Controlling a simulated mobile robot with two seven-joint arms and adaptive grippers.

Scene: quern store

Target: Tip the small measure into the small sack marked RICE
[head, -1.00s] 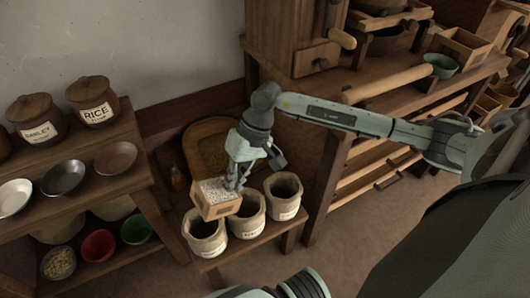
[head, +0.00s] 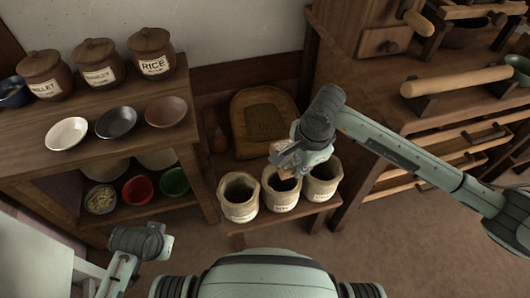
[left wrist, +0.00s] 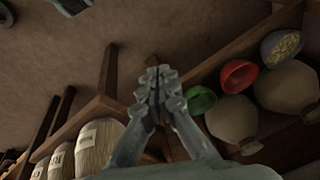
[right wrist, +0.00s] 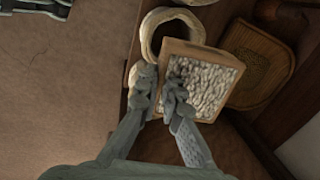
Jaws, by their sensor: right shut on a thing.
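My right gripper (head: 285,168) is shut on the wall of the small measure, a wooden box (right wrist: 183,46) full of pale grains. In the head view it is above the middle and right sacks, and it hides most of the measure. Three small cream sacks stand open in a row: left (head: 239,204), middle (head: 280,203) and right (head: 321,189). Their labels are too small to read in the head view; one sack label in the left wrist view (left wrist: 60,160) seems to start with R. My left gripper (left wrist: 156,85) is shut and empty, away from the sacks.
The sacks stand on a low wooden bench (head: 262,222). Shelves at left hold lidded jars, including one marked RICE (head: 152,55), and several bowls. A wooden workbench (head: 420,130) stands at right. Open floor lies in front.

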